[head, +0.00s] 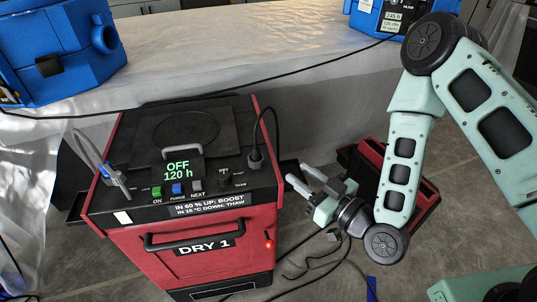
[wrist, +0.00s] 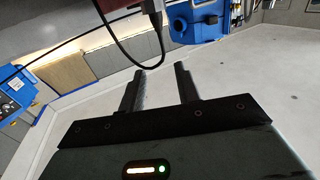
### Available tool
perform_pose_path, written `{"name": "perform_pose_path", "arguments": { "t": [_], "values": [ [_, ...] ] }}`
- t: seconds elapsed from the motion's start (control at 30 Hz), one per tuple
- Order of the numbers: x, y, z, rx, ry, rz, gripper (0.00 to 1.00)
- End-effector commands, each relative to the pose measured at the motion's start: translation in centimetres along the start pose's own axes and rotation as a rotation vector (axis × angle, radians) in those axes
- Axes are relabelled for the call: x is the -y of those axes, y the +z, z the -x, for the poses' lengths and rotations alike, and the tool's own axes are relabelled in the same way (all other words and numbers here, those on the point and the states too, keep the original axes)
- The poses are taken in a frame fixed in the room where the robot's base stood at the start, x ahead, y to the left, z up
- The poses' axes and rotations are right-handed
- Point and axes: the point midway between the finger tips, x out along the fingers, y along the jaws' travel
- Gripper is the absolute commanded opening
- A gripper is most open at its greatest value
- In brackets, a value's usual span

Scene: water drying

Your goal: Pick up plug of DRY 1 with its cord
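The red DRY 1 unit (head: 205,255) stands on the floor left of centre, its display reading OFF 120 h. A dark plug (head: 255,160) with a black cord (head: 273,120) sits upright at the right side of its black top. The cord loops up and over from it. In the wrist view a dark plug (wrist: 154,18) and its looped cord (wrist: 125,50) appear beyond my fingers. My gripper (head: 300,178) is just right of the unit, fingers apart and empty. It also shows open in the wrist view (wrist: 160,70). The gripper does not touch the plug.
A grey hose with a handle (head: 117,180) is at the unit's top left. A red box (head: 372,160) stands behind my arm. Loose cords (head: 325,258) lie on the floor. Blue machines (head: 60,50) stand at the back on a sheet-covered surface (head: 220,50).

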Motion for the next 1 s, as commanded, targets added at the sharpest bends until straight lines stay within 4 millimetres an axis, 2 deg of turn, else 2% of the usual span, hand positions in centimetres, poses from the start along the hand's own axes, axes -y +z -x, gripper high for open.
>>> {"name": "perform_pose_path", "arguments": {
  "t": [0.03,0.3,0.67,0.73,0.83,1.0],
  "values": [
    [-0.1,0.5,-0.6,-0.006,0.000,0.004,0.33],
    [-0.1,0.6,-3.6,-0.004,0.000,0.004,0.33],
    [0.0,0.7,-6.2,-0.003,0.000,0.003,0.33],
    [0.0,-0.1,-7.4,-0.001,0.000,0.000,0.33],
    [0.0,-0.2,-9.2,0.000,-0.001,-0.001,0.33],
    [0.0,0.0,-10.9,0.003,0.000,0.000,0.33]
  ]
}}
